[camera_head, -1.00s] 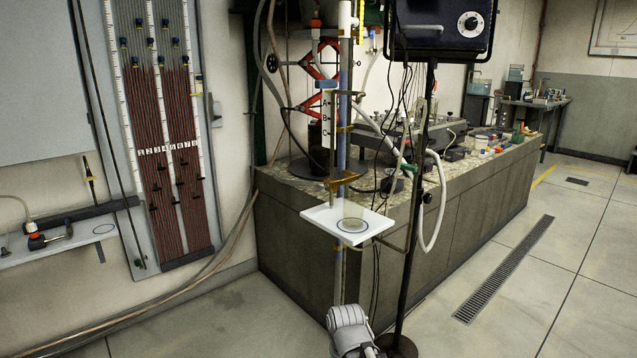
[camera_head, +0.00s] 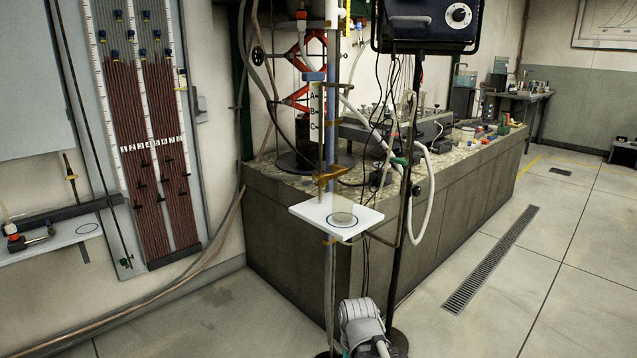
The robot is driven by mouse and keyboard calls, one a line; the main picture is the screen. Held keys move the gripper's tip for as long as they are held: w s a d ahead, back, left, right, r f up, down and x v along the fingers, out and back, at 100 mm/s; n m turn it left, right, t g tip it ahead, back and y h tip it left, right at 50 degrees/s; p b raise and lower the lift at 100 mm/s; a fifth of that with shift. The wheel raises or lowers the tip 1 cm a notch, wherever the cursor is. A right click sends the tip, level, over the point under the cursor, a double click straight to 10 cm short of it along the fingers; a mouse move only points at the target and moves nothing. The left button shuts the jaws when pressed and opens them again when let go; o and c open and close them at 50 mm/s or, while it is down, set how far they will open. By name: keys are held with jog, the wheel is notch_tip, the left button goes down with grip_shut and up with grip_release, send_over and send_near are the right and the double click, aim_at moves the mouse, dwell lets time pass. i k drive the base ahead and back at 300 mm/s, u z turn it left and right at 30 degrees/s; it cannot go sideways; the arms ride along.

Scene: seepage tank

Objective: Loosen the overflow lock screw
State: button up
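A tall upright pole (camera_head: 330,120) stands at the near corner of the stone-topped bench, with a blue lower section. A brass-coloured clamp (camera_head: 330,177) sits on it just above a small white shelf. A strip lettered A, B, C (camera_head: 314,112) hangs beside the pole, under a blue piece (camera_head: 313,76). I cannot make out which small part is the overflow lock screw. A grey-white rounded part of my arm shows low in the middle, in front of the pole's foot. My gripper and its fingertips do not show.
A dark stand (camera_head: 403,200) with a box on top (camera_head: 430,20) and hanging cables stands close right of the pole. A tube board (camera_head: 150,150) is on the left wall. Floor at right is clear.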

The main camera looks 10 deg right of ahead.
aim_at(309, 184)
jog(key=z, duration=0.5)
jog(key=k, duration=1.2)
jog(key=u, duration=0.55)
jog(key=i, duration=1)
jog(key=z, duration=0.1)
